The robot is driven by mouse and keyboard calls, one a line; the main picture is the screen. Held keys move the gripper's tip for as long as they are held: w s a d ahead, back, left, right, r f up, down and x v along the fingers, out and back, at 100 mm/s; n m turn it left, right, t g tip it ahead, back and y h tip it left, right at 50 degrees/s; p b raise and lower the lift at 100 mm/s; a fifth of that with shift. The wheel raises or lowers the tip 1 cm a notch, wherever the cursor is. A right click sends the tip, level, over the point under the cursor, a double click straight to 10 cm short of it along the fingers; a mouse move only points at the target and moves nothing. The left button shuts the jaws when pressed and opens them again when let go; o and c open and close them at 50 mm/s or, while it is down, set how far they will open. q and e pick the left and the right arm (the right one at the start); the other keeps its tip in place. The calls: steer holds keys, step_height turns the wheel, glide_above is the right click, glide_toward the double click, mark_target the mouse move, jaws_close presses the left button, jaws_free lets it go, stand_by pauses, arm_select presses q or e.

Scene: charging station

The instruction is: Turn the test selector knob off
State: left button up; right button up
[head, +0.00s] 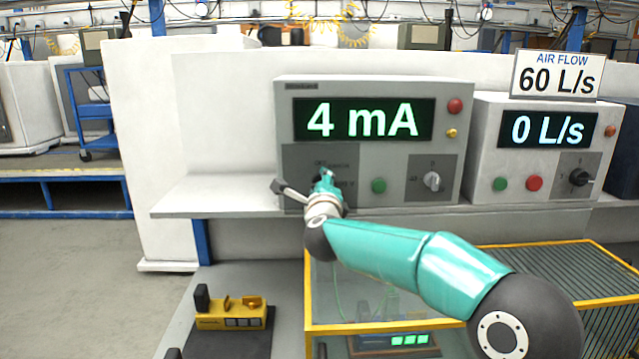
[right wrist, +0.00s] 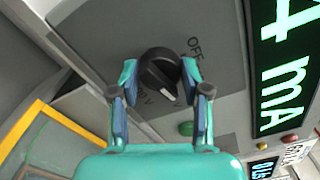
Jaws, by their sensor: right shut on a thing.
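The test selector knob (right wrist: 158,70) is round and black with a white pointer mark. It sits on a dark grey panel (right wrist: 105,45), and its pointer mark faces down in the right wrist view, away from the OFF label (right wrist: 194,46). My right gripper (right wrist: 159,76) has one finger on each side of the knob and is shut on it. In the head view my right gripper (head: 326,182) is at the left panel of the grey tester (head: 285,110), which reads 4 mA, and mostly hides the knob. My left gripper is not in view.
Right of the knob are a green button (head: 378,185) and a second, grey knob (head: 432,181). A flow unit (head: 483,150) reading 0 L/s stands to the right under an AIR FLOW 60 L/s sign (head: 556,74). A yellow-framed case (head: 400,328) lies below; the shelf's left end (head: 190,200) is clear.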

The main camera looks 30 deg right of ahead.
steer(key=n+p, duration=0.1)
steer(key=n, duration=0.3)
steer(key=shift+a+r+n+p, duration=0.1)
steer(key=shift+a+n+p, duration=0.05)
steer(key=shift+n+p, duration=0.2)
steer(key=n+p, duration=0.1)
steer(key=n, duration=0.3)
steer(key=shift+w, duration=0.1)
steer(key=n+p, duration=0.2)
steer(key=n, duration=0.1)
steer(key=n+p, duration=0.1)
steer(key=n, duration=0.1)
steer(key=shift+f+n, duration=0.25)
steer(key=shift+f, duration=0.1)
steer(key=shift+f+n, duration=0.15)
steer(key=shift+n, duration=0.55)
steer(key=shift+f, duration=0.1)
steer(key=o, duration=1.1)
steer(key=shift+w, duration=0.1)
steer(key=shift+o, duration=0.2)
steer(key=shift+r, duration=0.2)
